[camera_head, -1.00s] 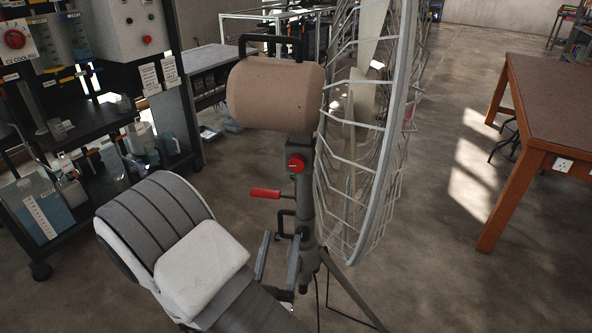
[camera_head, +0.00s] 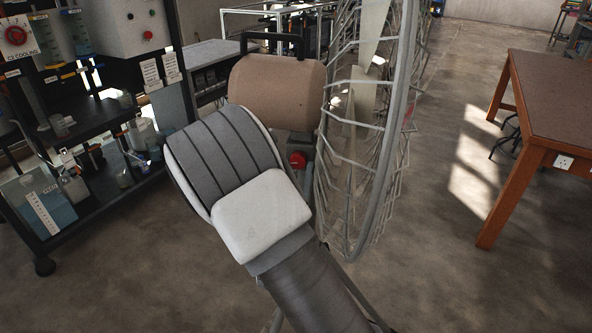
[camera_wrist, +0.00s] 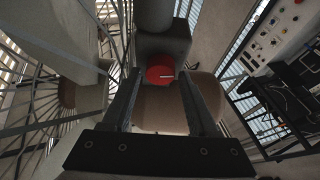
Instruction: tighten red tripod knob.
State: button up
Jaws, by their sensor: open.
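The red knob (camera_head: 298,160) sits on a dark block on the fan's upright stand, just below the tan motor housing (camera_head: 277,90). My arm covers part of the stand. In the wrist view the knob (camera_wrist: 160,74) is round and red with a pale mark, near the picture's centre. My gripper (camera_wrist: 160,79) is open, with one dark finger on each side of the knob in the picture. I cannot tell whether the fingers touch it. In the head view the gripper is hidden behind my arm.
The fan's wire cage (camera_head: 372,150) stands close right of the knob. A dark shelf cart (camera_head: 85,130) with bottles and jars is at the left. A wooden table (camera_head: 540,95) stands at the far right. The floor between fan and table is clear.

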jog(key=shift+w, duration=0.1)
grip_shut()
dwell(0.3)
